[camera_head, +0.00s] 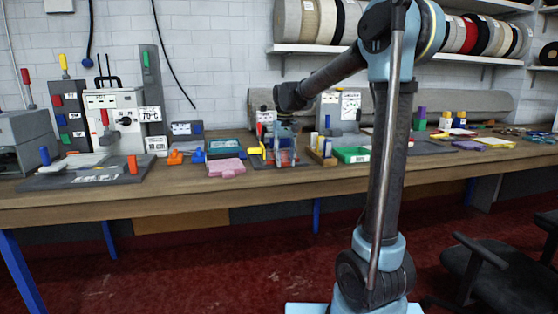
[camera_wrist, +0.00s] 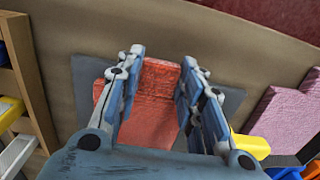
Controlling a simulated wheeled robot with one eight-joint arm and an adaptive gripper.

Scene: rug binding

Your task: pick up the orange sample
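The orange sample (camera_wrist: 152,105) is a reddish-orange, rough-textured block in the middle of the wrist view. It lies on a grey plate (camera_wrist: 88,75) on the table. My gripper (camera_wrist: 156,65) is open, pointing down over the sample, with a finger toward each side. The left finger covers part of the sample, and a strip of it shows beyond that finger. I cannot tell whether either finger touches it. In the head view my gripper (camera_head: 283,136) is low over the bench, and the sample (camera_head: 284,158) shows partly below it.
A pink sample (camera_head: 226,168) lies left of my gripper; it also shows in the wrist view (camera_wrist: 281,118). A yellow piece (camera_wrist: 251,145) is close by the right finger. A wooden holder (camera_head: 322,153) and a green tray (camera_head: 352,155) stand to the right. The bench's front edge is clear.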

